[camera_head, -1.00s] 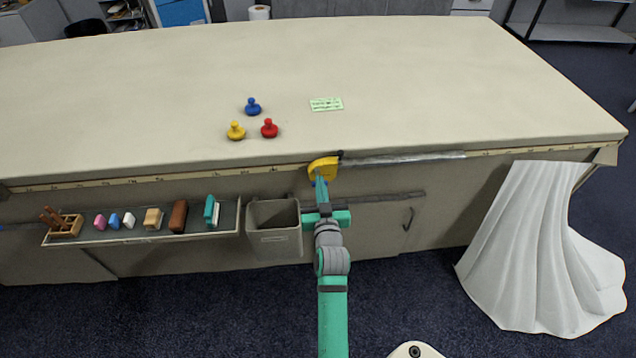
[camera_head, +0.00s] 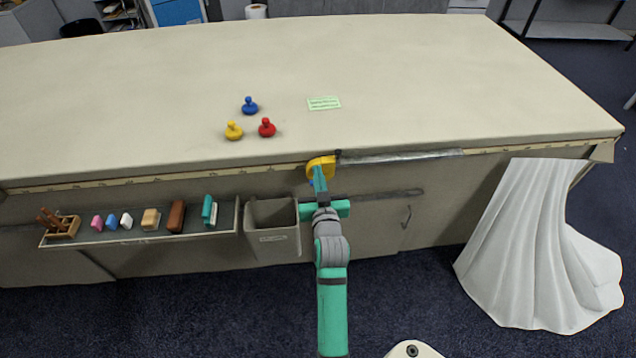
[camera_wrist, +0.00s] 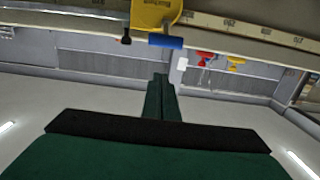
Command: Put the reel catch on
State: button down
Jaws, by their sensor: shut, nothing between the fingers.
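A yellow rounded reel part (camera_head: 321,162) sits at the table's front edge, at the left end of a grey roll or bar (camera_head: 400,157). It also shows at the top of the wrist view (camera_wrist: 152,14), with a blue tab (camera_wrist: 166,41) on its lower side and a small black knob (camera_wrist: 126,40) to the left. I take the blue tab for the catch; its set position I cannot tell. My gripper (camera_head: 318,172) is shut and empty just below the yellow part, overlapping it in the head view. In the wrist view the closed fingertips (camera_wrist: 160,77) are apart from the tab.
A ledge (camera_head: 130,237) with erasers and a wooden rack hangs left of a grey bin (camera_head: 272,225) on the table's front. A white cloth (camera_head: 535,245) drapes at the right. Blue (camera_head: 250,106), yellow (camera_head: 233,131) and red (camera_head: 267,128) pegs stand on the table.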

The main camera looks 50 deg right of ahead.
jog(key=s+a+f, duration=0.2)
jog(key=s+a, duration=0.4)
jog(key=s, duration=0.1)
jog(key=shift+a, duration=0.3)
jog(key=s+a+f+n+t+y, duration=0.1)
jog(key=s+a+f+y, duration=0.15)
jog(key=a, duration=0.65)
jog(key=s+a+f+n+y, duration=0.1)
jog(key=a+f+n, duration=0.15)
jog(key=a, duration=0.65)
jog(key=s+a+f+t+y, duration=0.1)
jog(key=s+a+f+y, duration=0.15)
jog(key=a, duration=0.55)
jog(key=s+a+r+n+y, duration=0.1)
jog(key=s+a+n+y, duration=0.1)
jog(key=s+a, duration=0.5)
jog(key=s+a+r+n+y, duration=0.2)
jog(key=s+a+n+y, duration=0.1)
jog(key=s+a, duration=0.4)
jog(key=shift+s+a+r+t+y, duration=0.25)
jog(key=shift+s+a+t+y, duration=0.2)
jog(key=shift+a, duration=0.6)
